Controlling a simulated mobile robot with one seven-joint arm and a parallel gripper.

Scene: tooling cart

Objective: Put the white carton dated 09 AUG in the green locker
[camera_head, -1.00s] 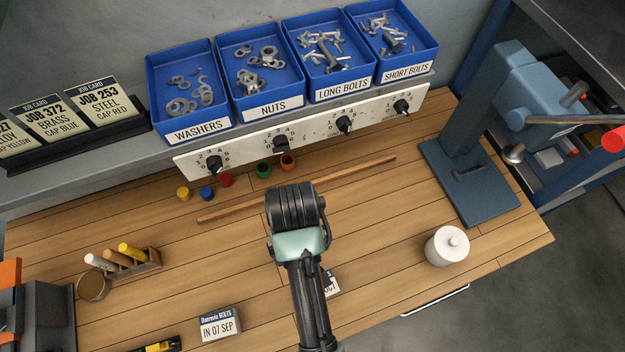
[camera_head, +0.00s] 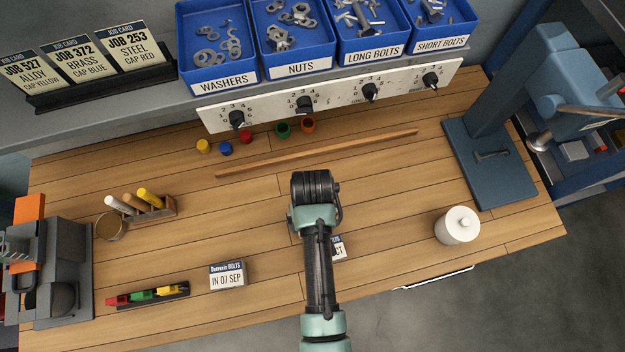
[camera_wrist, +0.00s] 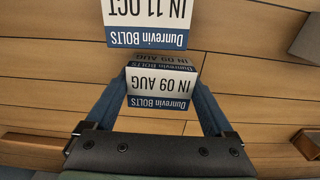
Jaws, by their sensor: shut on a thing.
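My gripper (camera_wrist: 160,88) is shut on the white carton dated 09 AUG (camera_wrist: 155,85) in the wrist view, one finger on each side of it. Its label reads upside down there, with a blue "Dunrevin BOLTS" band. I cannot tell whether it touches the bench. In the head view my arm hides the gripper and this carton. A similar carton dated 11 OCT (camera_wrist: 148,14) lies just beyond in the wrist view; its label edge (camera_head: 338,248) shows beside my arm in the head view. A carton dated 07 SEP (camera_head: 228,276) stands further left. No green locker is in view.
A wooden rod (camera_head: 320,153) and small coloured caps lie at the back of the bench (camera_head: 400,205). A pen rack (camera_head: 150,213) and a coloured-block strip (camera_head: 148,295) are left.

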